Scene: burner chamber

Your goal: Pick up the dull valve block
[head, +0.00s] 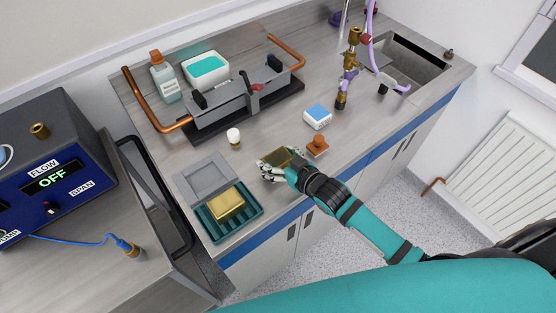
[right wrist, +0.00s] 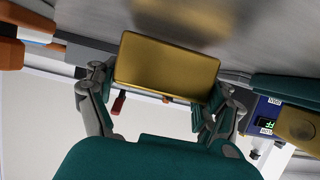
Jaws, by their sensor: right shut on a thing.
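The dull valve block (head: 277,157) is a flat, dark gold block over the counter in the middle of the head view. My right gripper (head: 271,167) is shut on it, with fingers at its sides. In the right wrist view the block (right wrist: 166,65) sits between the two fingers (right wrist: 163,85), slightly tilted. A blurred brownish reflection shows on the counter beyond it, apart from the block. A second, brighter gold block (head: 227,205) lies in the teal tray (head: 252,213), left of my right gripper. My left gripper is not in view.
An orange-brown stamp-like object (head: 318,146) and a blue-topped white box (head: 317,116) are close to the right gripper. A small white-capped jar (head: 234,137) stands behind. A burner rig (head: 240,105) spans the back.

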